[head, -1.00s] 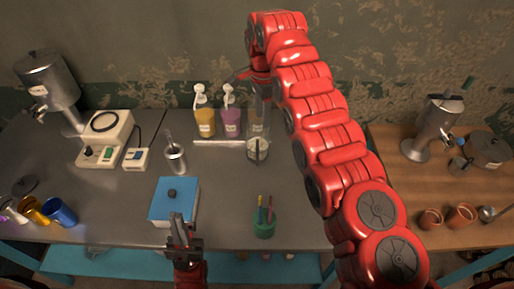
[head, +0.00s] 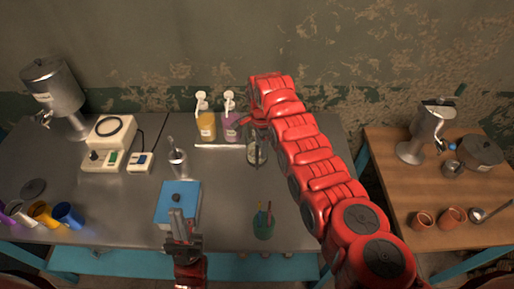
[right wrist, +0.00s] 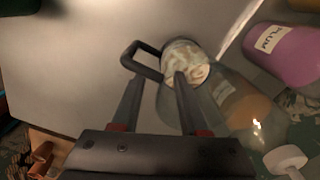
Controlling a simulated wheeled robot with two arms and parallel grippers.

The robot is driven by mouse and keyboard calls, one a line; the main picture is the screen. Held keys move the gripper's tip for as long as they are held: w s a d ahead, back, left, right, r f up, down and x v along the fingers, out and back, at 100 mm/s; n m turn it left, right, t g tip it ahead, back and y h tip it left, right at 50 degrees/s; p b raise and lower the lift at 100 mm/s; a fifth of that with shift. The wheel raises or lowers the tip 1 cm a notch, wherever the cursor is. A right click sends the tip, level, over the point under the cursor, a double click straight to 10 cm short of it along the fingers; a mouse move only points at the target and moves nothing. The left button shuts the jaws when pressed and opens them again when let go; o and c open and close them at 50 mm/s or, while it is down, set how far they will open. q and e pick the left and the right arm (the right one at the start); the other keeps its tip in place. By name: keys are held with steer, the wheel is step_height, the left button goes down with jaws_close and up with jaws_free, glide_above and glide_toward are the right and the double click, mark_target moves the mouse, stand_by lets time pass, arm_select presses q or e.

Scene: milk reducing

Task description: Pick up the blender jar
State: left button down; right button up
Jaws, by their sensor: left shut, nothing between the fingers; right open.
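The clear blender jar (head: 257,155) stands at the back middle of the grey table, partly hidden by my right arm. In the right wrist view the glass jar (right wrist: 222,88) shows with creamy contents and a dark loop handle (right wrist: 140,62). My right gripper (right wrist: 157,82) is open at the handle, one finger on either side in the picture; contact cannot be told. In the head view my right gripper is mostly hidden beneath its arm.
A purple bottle (head: 231,126) and a yellow bottle (head: 206,122), both with pumps, stand close left of the jar. A green pen cup (head: 264,227) is nearer the front.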

steer(key=shift+f, duration=0.65)
jaws_close()
steer(key=shift+s+f, duration=0.1)
steer(key=shift+s, duration=0.1)
stand_by(0.7)
